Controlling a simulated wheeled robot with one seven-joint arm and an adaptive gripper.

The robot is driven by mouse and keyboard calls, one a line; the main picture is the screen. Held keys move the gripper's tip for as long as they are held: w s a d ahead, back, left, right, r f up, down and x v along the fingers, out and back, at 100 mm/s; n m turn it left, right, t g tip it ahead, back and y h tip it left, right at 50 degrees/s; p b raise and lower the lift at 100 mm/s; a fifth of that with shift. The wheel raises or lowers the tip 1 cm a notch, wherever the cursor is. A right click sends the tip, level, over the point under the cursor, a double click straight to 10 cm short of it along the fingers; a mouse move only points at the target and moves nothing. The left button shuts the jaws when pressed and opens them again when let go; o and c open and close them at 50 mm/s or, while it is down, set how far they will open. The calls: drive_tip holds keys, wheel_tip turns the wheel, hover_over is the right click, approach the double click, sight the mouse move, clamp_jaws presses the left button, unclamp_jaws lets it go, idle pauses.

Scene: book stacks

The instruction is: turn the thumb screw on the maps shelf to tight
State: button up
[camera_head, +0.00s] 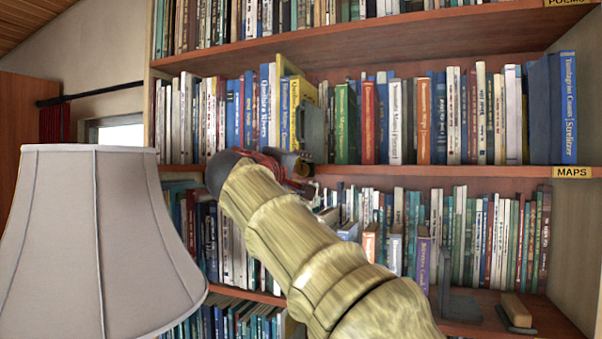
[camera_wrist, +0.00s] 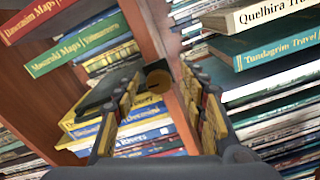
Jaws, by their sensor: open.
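The maps shelf (camera_head: 440,171) is the wooden shelf with the MAPS label (camera_head: 572,172) at its right end. A round brass-coloured thumb screw (camera_wrist: 158,78) shows at the shelf's front edge in the wrist view, beside a dark grey bookend plate (camera_wrist: 103,88). The bookend also stands among the books in the head view (camera_head: 313,132). My gripper (camera_wrist: 162,74) is open, with one yellow-padded finger on each side of the screw. I cannot tell whether the fingers touch it. In the head view my gripper (camera_head: 303,166) is at the shelf edge, and the screw cannot be made out there.
Books fill the maps shelf on both sides of the bookend. The lower shelf holds more books and a second grey bookend (camera_head: 460,305) near its right end. A large lampshade (camera_head: 95,240) stands at the left, close to my arm.

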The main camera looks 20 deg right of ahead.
drive_tip(key=v, duration=1.2)
drive_tip(key=s+a+f+n+g+y, duration=0.1)
drive_tip(key=a+f+g+y, duration=0.15)
drive_tip(key=f, duration=0.95)
drive_tip(key=a+f+n+g+y, duration=0.15)
drive_tip(key=f+y, duration=0.25)
drive_tip(key=f, duration=0.9)
drive_tip(key=s+d+f+m+g+y, duration=0.1)
drive_tip(key=s+d+f+m, duration=0.2)
drive_tip(key=s+f, duration=0.6)
drive_tip(key=s+d+f+m+g+y, duration=0.1)
drive_tip(key=s+d+f+m+g, duration=0.1)
drive_tip(key=s+f, duration=0.7)
drive_tip(key=s+d+f+m+g+y, duration=0.2)
drive_tip(key=s+d+f+m, duration=0.2)
drive_tip(key=s+f, duration=0.5)
drive_tip(key=s+d, duration=0.2)
drive_tip(key=shift+s+f, duration=0.3)
drive_tip(key=shift+f, duration=0.1)
